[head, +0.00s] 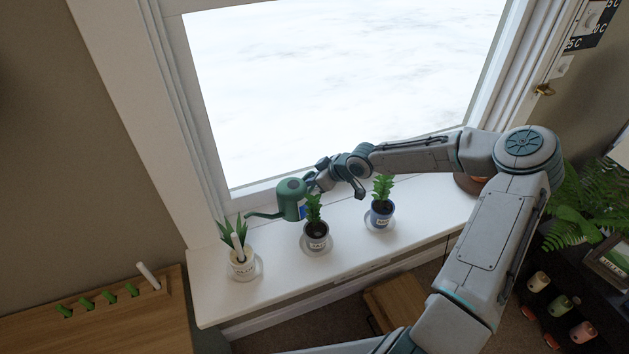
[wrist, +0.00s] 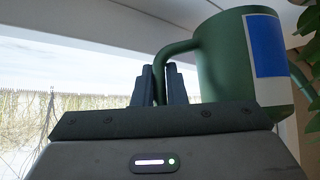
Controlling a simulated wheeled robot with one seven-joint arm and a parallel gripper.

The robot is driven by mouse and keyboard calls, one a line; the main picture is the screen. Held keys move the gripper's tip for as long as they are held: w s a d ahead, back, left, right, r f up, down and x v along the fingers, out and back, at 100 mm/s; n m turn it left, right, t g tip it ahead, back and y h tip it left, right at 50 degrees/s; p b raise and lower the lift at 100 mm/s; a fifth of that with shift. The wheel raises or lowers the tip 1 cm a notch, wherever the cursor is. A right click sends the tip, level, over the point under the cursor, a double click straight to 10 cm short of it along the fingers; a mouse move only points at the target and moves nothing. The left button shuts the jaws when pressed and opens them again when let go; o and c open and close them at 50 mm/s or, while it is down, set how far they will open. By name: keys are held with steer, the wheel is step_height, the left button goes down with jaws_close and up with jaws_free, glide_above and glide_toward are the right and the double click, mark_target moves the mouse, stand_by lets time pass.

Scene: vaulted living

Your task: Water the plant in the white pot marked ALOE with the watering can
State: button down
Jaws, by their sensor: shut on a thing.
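The green watering can (head: 292,197) is held by my gripper (head: 313,184) above the windowsill, behind the middle pot. Its spout points left, and the tip is near the plant in the white pot (head: 241,268) at the left end of the sill. That pot has spiky leaves, a white stick-like thing standing in it and a label too small to read. In the wrist view my gripper (wrist: 168,84) is shut on the handle of the can (wrist: 232,60), which has a blue and pale patch. The can looks about upright. No water shows.
A grey pot (head: 316,240) and a blue pot (head: 381,216), both with leafy plants on saucers, stand on the white sill (head: 283,280). A wooden top (head: 100,315) with several green pegs and a white stick is at lower left. The window is behind.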

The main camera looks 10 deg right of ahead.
mark_target(304, 178)
steer(key=shift+s+a+f+n+t+h+b, duration=0.3)
steer(key=shift+s+a+b, duration=0.3)
steer(key=shift+b, duration=2.45)
steer(key=shift+s+a+f+n+t+h+b, duration=0.1)
steer(key=shift+s+a+n+t+h+b, duration=0.35)
steer(key=shift+b, duration=2.6)
